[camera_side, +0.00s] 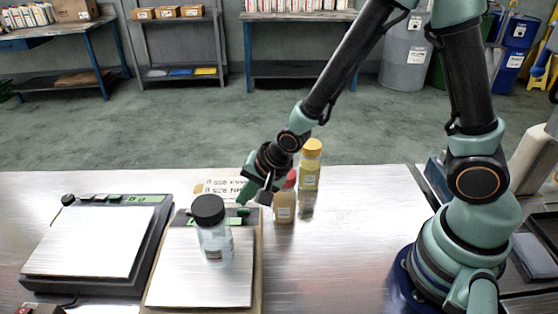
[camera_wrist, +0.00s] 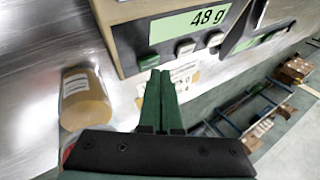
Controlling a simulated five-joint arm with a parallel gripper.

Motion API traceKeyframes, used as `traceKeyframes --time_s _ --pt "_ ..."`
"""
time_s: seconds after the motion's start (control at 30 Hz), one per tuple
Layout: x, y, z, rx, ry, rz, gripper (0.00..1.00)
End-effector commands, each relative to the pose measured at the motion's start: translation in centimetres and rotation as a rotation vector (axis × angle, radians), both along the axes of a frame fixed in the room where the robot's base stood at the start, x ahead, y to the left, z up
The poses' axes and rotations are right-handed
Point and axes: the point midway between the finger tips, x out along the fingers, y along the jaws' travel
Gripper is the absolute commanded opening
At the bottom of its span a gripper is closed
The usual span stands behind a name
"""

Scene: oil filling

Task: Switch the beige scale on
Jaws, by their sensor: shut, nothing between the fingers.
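The beige scale (camera_side: 256,260) stands at the front centre-left of the metal table in the side view, its pan under a clear jar (camera_side: 215,243) with a black lid. In the wrist view the beige scale (camera_wrist: 122,38) has a lit green display (camera_wrist: 196,22) reading 48 g. A green button (camera_wrist: 149,62) and two pale buttons sit along its front panel. My gripper (camera_wrist: 161,76) is shut and empty, its green fingertips just beside the green button; I cannot tell whether they touch it. In the side view my gripper (camera_side: 246,195) is at the scale's back edge.
A dark scale (camera_side: 90,240) stands to the left, its pan empty. A red-capped bottle (camera_side: 284,200) and a yellow-capped bottle (camera_side: 310,165) stand right of my gripper, close to it. The table between the bottles and my base is clear.

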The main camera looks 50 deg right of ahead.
Motion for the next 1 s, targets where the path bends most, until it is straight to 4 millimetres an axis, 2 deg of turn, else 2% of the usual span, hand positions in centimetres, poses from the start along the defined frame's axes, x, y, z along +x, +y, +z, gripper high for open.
traceKeyframes --time_s 0.13,0.5,1.0 --pt "0.2 -0.2 0.7 -0.001 -0.004 -0.003 0.0" --pt "0.3 -0.3 1.0 -0.002 -0.004 -0.003 0.0" --pt "1.4 -1.3 5.0 -0.015 -0.009 -0.011 0.0"
